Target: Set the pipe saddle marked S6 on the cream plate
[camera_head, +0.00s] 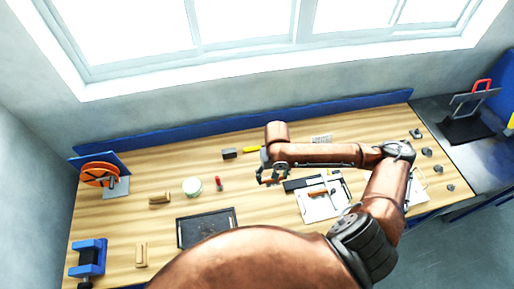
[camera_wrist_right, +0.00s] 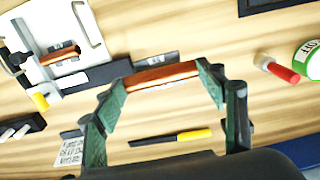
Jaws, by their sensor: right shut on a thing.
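My right gripper (camera_head: 273,174) hangs over the middle of the bench, left of a pale plate (camera_head: 312,212). In the right wrist view its green-padded fingers (camera_wrist_right: 168,85) are shut on a copper pipe saddle (camera_wrist_right: 162,77) with a grey tab (camera_wrist_right: 158,58). The tab's marking is too small to read. The pale plate also shows in the wrist view (camera_wrist_right: 68,72), with a handle and another copper saddle (camera_wrist_right: 60,57) on it. A second pale plate (camera_head: 416,186) lies right, partly hidden by my arm. I cannot tell which is cream. My left gripper is not in view.
A dark bar (camera_head: 298,184) lies beside the nearer plate. A yellow-handled tool (camera_head: 251,149), a red marker (camera_head: 218,184), a round tin (camera_head: 192,186) and a dark tray (camera_head: 180,232) are on the bench. Small grey parts (camera_head: 427,152) stand at the right edge.

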